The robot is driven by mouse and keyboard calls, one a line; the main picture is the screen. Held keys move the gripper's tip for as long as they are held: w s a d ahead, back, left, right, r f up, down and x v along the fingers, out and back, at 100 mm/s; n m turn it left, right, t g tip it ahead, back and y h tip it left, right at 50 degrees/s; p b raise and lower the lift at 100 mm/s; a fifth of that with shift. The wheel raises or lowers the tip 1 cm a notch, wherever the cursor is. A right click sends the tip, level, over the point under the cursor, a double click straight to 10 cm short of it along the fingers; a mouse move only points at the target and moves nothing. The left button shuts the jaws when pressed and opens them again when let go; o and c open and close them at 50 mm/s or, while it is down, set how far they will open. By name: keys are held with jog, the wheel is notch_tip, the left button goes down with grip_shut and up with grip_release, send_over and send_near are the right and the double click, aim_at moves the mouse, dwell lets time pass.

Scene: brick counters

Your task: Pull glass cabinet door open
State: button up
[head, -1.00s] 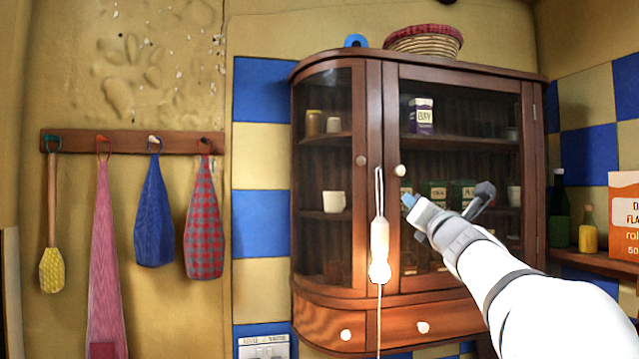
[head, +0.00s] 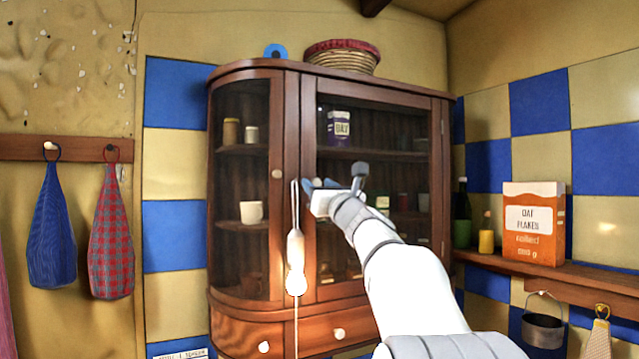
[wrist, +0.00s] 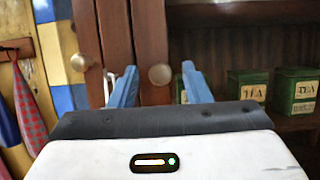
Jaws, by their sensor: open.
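The wooden cabinet (head: 330,83) hangs on the wall with its glass door (head: 385,115) on the right shut. Jars, tins and a packet show behind the glass. The round knob (wrist: 160,74) of this door shows in the wrist view between my open fingers, with space on both sides. My gripper (head: 318,186) is at the door's left edge in the head view and hides that knob there. It also shows in the wrist view (wrist: 160,84). I cannot tell how far the fingertips reach past the knob. A second knob (head: 277,173) is on the curved left door.
A white pull (head: 295,262) on a cord hangs in front of the cabinet, just left of my gripper. A basket (head: 342,58) stands on top. A shelf (head: 525,270) at right holds bottles and an oat flakes box (head: 534,222). Cloths hang at left.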

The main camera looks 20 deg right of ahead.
grip_shut()
dwell(0.4)
